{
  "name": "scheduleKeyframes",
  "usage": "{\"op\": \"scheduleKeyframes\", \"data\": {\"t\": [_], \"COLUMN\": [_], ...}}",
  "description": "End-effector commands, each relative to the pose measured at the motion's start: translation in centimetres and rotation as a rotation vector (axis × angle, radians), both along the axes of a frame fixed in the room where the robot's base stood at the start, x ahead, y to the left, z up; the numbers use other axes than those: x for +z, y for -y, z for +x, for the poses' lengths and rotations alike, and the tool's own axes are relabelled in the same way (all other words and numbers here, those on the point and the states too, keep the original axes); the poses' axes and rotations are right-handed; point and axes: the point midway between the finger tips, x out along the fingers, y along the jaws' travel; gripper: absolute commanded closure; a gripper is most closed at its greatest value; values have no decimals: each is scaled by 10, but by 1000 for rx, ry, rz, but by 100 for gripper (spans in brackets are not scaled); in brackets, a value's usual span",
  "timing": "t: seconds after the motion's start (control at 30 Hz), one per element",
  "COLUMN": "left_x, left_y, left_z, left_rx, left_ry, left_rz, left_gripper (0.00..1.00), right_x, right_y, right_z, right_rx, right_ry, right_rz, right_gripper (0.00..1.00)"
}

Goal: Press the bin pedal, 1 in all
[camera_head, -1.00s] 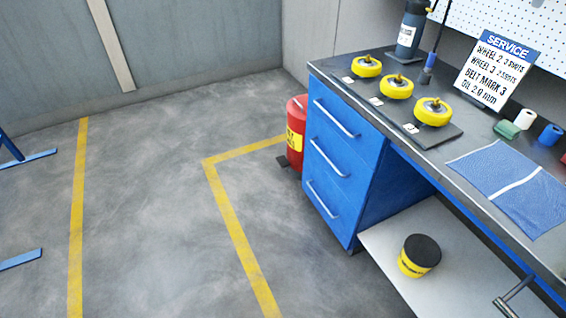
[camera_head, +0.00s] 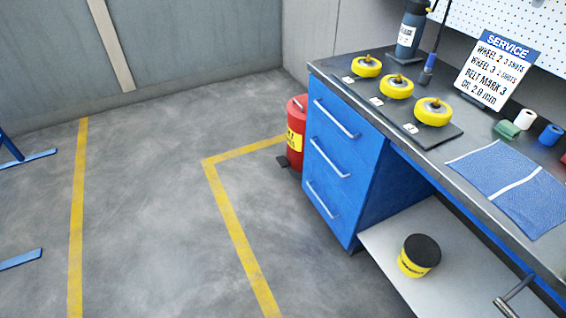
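A red bin (camera_head: 295,135) with a yellow label stands on the floor behind the left end of the blue workbench. Its lid looks shut. A small dark pedal (camera_head: 283,161) sticks out at its base on the left side, close to the floor. The drawer cabinet hides the bin's right part. Neither of my grippers shows in the head view, and nothing is seen touching the pedal.
The blue drawer cabinet (camera_head: 340,150) stands right beside the bin. The bench top (camera_head: 380,128) bears several yellow wheels, a cloth and a service sign. A black and yellow tub (camera_head: 419,256) sits on the lower shelf. The grey floor (camera_head: 140,200) left of the bin is clear.

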Motion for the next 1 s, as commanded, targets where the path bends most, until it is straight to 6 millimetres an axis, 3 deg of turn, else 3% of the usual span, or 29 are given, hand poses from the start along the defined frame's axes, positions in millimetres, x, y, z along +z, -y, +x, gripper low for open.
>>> {"op": "scheduleKeyframes", "data": {"t": [0.43,0.73,1.0], "left_x": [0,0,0], "left_y": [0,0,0], "left_z": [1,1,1], "left_rx": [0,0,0], "left_ry": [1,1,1], "left_rz": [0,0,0], "left_gripper": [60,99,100], "right_x": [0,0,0], "right_y": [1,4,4], "right_z": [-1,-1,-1], "right_rx": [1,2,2], "right_ry": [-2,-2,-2], "right_rz": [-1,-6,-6], "right_gripper": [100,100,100]}}
